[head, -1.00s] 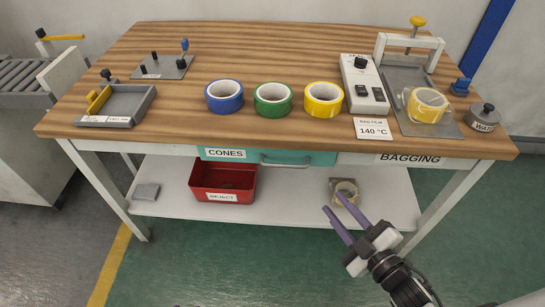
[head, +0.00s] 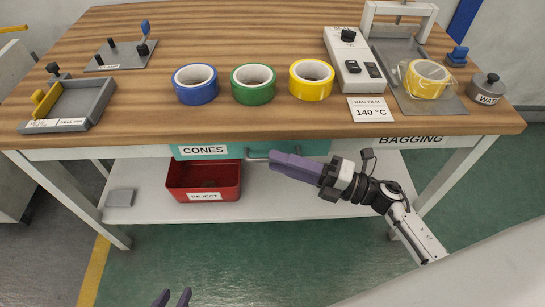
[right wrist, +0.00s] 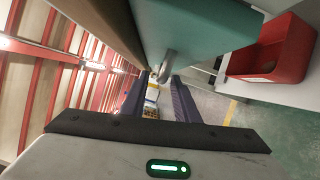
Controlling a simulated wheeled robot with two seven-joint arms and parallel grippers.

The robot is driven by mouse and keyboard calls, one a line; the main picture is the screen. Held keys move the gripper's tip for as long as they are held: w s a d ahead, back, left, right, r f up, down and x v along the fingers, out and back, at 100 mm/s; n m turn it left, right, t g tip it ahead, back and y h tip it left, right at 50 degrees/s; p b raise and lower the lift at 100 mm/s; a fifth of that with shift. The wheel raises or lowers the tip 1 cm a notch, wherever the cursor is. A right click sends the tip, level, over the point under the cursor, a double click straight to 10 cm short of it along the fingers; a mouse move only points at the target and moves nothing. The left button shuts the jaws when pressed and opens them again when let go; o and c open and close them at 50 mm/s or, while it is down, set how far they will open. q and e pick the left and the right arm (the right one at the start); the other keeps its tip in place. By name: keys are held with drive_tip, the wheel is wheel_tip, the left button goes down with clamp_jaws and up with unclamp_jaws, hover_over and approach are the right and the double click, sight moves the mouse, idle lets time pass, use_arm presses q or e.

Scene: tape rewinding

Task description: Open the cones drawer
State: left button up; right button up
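The cones drawer (head: 225,152) has a teal front with a CONES label, under the table's front edge, and looks closed. It also shows in the right wrist view (right wrist: 205,30). Its grey bar handle (head: 254,160) is partly hidden behind my right gripper in the head view. My right gripper (head: 274,164) is at the handle, fingers pointing left. In the right wrist view the handle (right wrist: 167,66) lies between the two spread purple fingertips; contact cannot be told.
A red REJECT bin (head: 204,182) stands on the lower shelf (head: 265,200), below the drawer. Blue (head: 196,84), green (head: 253,85) and yellow (head: 311,80) tape rolls stand on the wooden tabletop (head: 230,40). The table's front edge is just above my right gripper.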

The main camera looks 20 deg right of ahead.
drive_tip(key=shift+x, duration=1.3)
clamp_jaws()
